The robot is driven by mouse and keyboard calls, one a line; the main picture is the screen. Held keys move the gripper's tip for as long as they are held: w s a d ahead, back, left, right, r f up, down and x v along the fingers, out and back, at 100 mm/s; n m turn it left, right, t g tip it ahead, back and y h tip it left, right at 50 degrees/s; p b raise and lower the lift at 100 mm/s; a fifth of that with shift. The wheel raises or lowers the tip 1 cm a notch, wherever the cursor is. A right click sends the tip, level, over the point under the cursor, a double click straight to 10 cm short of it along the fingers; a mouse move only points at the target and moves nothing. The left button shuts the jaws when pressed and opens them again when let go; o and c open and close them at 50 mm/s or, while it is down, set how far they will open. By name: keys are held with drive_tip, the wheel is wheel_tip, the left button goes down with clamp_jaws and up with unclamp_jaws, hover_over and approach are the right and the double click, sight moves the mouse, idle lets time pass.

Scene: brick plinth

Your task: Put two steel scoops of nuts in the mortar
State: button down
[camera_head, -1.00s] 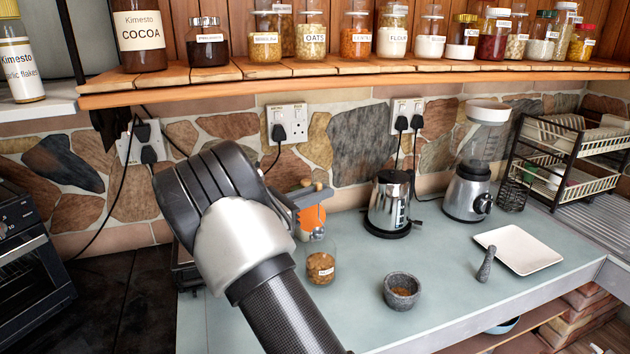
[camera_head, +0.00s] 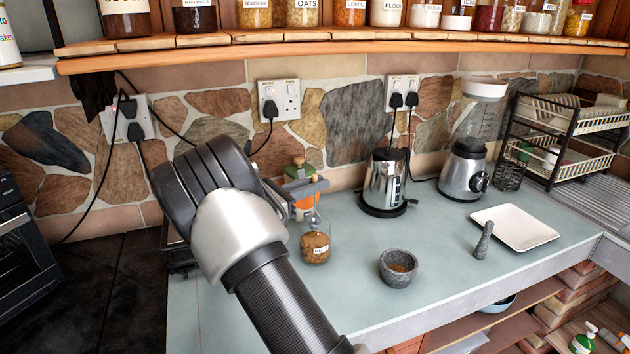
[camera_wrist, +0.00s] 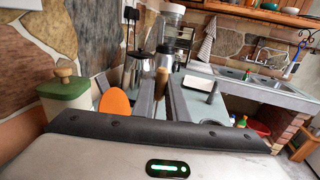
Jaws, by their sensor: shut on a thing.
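My gripper (camera_head: 312,188) is at the left-middle of the head view, above and slightly behind the glass jar of nuts (camera_head: 315,249). In the wrist view its fingers (camera_wrist: 162,98) are shut on a brown handle (camera_wrist: 162,82), which I take to be the steel scoop's. The grey stone mortar (camera_head: 398,271) stands upright on the counter, right of the jar, with some brown pieces inside.
A grey pestle (camera_head: 483,241) stands beside a white square plate (camera_head: 516,227). A kettle (camera_head: 384,182) and blender (camera_head: 467,168) stand behind.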

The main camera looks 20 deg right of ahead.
sight(316, 175)
drive_tip(key=shift+f+b, duration=2.25)
drive_tip(key=shift+f, duration=2.5)
drive_tip(key=shift+r, duration=0.15)
drive_tip(key=shift+r+p, duration=5.1)
drive_tip(key=shift+r, duration=1.95)
drive_tip(key=shift+d, duration=0.1)
